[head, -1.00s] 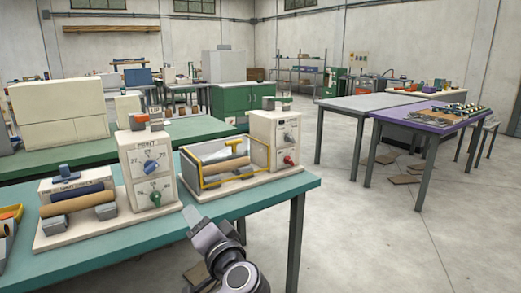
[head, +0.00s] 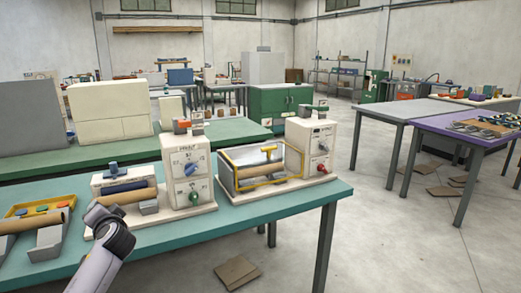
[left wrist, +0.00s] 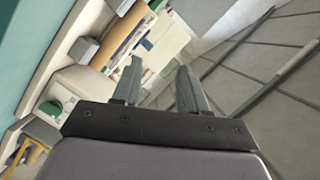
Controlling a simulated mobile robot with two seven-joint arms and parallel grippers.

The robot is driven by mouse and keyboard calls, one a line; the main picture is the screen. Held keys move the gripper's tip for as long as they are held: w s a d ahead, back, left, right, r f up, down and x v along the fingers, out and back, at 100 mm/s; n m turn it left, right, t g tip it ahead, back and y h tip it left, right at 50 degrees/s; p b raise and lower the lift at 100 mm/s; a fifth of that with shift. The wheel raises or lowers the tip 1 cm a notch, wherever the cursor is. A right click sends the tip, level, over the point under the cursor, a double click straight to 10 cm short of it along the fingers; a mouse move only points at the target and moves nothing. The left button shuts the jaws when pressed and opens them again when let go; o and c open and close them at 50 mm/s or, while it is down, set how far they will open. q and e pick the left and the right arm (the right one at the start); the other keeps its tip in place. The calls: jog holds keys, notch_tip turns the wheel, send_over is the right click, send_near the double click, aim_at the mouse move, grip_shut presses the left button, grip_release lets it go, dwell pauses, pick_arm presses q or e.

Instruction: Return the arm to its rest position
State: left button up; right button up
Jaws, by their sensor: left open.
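My left arm (head: 105,245) comes in from the bottom left of the head view, in front of the teal bench (head: 250,213). Its dark upper end overlaps the winder with the tan roll (head: 124,196), and I cannot make out the fingers there. In the left wrist view my left gripper (left wrist: 159,68) is open, with two grey fingers apart and nothing between them. The bench edge and a machine panel with a green knob (left wrist: 50,107) lie to its left, bare floor to its right. My right gripper is not in view.
On the bench stand a control box with blue and green knobs (head: 188,175), a yellow-framed winder (head: 265,167) and a yellow tray (head: 38,208). A purple table (head: 440,124) is at the right. The floor between is mostly clear, with flat brown pieces (head: 237,271).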

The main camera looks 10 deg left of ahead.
pick_arm(q)
jog(key=w+d+r+t+h, duration=0.1)
jog(key=w+d+t+h, duration=0.25)
jog(key=d+h, duration=0.2)
jog(key=w+d+r+t+h, duration=0.25)
jog(key=d+t+h, duration=0.2)
jog(key=d, duration=0.25)
jog(key=s+d+f+m+g+h, duration=0.1)
jog(key=s+d+f, duration=0.25)
jog(key=f, duration=0.35)
jog(key=s+d+f+g+h, duration=0.1)
jog(key=s+d+f+g, duration=0.1)
jog(key=s+f, duration=0.35)
jog(key=s+d+f+m+g+h, duration=0.1)
jog(key=s+d+f, duration=0.25)
jog(key=f, duration=0.45)
jog(key=s+d+f+g, duration=0.2)
jog(key=s+d+f, duration=0.2)
jog(key=s, duration=0.8)
jog(key=s+d+f+n+g+h, duration=0.1)
jog(key=s+f, duration=0.5)
jog(key=s, duration=0.7)
jog(key=d+g, duration=0.1)
jog(key=d, duration=0.1)
jog(key=shift+d, duration=0.4)
